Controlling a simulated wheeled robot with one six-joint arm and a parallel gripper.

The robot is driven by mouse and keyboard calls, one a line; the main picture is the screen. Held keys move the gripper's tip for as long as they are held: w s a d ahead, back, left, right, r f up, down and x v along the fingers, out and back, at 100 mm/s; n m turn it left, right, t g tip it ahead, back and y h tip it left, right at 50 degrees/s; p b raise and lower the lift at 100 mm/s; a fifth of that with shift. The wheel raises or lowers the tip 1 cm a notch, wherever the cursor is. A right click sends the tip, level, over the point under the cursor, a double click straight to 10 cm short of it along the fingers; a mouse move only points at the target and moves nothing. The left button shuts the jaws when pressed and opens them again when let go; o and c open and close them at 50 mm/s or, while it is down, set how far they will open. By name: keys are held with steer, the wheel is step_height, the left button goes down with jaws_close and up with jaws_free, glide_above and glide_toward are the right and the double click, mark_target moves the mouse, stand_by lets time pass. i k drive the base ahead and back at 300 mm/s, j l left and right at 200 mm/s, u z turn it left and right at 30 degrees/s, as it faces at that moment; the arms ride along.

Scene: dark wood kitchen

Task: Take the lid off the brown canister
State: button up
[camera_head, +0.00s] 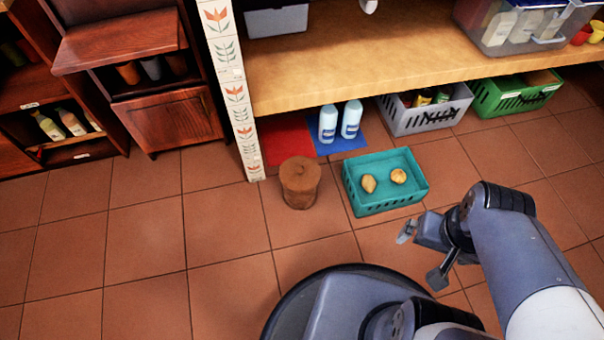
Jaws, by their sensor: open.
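The brown canister (299,191) stands upright on the tiled floor, left of a teal basket. Its round brown lid (299,171) sits on top, with a small knob in the middle. My gripper (419,256) is at the lower right, in front of the teal basket and well to the right of the canister. Its two fingers are spread apart, with nothing visible between them. It does not touch the canister or the lid.
The teal basket (385,207) holds two round tan items. Two white-blue bottles (339,122) stand behind on a blue mat. Grey (425,121) and green (515,96) crates sit under the wooden counter (350,60). A tiled post (236,100) rises behind the canister. Floor on the left is clear.

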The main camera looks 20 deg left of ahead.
mark_target(299, 172)
steer(key=i+j+u, duration=0.2)
steer(key=j, duration=0.2)
steer(key=i+j+u, duration=0.15)
steer(key=j, duration=0.25)
steer(key=i+j+u, duration=0.2)
steer(key=j, duration=0.2)
steer(key=i, duration=0.05)
